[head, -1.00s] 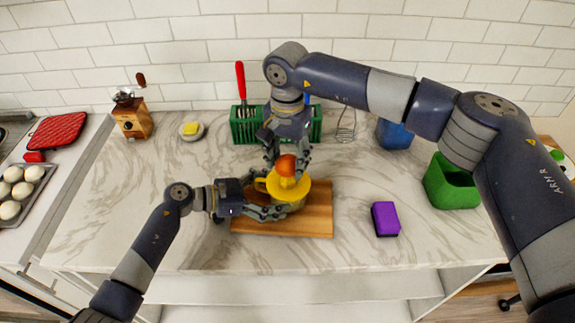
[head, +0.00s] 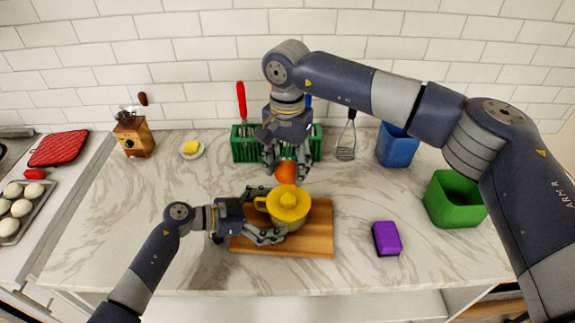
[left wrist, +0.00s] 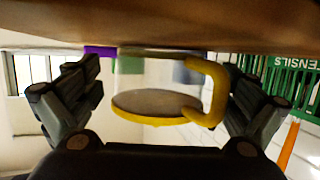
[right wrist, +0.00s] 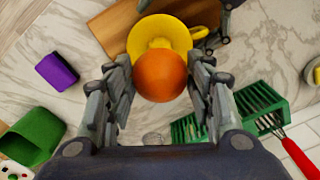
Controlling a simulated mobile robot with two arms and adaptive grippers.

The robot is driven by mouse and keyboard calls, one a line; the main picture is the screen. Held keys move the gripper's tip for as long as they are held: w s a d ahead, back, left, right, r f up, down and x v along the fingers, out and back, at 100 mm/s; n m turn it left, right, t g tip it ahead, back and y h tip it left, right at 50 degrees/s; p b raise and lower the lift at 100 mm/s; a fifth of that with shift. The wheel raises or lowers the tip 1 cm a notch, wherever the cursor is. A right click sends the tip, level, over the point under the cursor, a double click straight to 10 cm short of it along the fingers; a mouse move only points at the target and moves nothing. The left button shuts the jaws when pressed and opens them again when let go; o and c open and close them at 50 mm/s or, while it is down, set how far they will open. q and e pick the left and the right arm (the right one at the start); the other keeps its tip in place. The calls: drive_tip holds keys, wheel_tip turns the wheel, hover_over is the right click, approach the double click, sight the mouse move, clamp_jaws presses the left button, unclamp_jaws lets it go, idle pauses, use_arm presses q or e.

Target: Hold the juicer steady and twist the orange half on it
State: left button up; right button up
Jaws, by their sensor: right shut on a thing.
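The yellow juicer (head: 288,214) stands upright on the wooden board, its cone bare on top. It also shows in the left wrist view (left wrist: 150,119), with its yellow handle near the right finger. My left gripper (head: 268,217) reaches it from the left, low down; its fingers are spread on either side of the juicer, with a gap visible at the left finger. My right gripper (head: 287,174) points down and is shut on the orange half (right wrist: 161,77), held above the juicer's cone with a clear gap between them.
The wooden board (head: 320,228) lies on the marble counter. Behind it stands the green utensil rack (head: 243,149) with a red-handled tool. A purple sponge (head: 386,238), green bin (head: 454,202) and blue bin (head: 397,147) are at right. The left of the counter is mostly clear.

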idle(0.3)
use_arm(q)
drive_tip(key=v, duration=1.2)
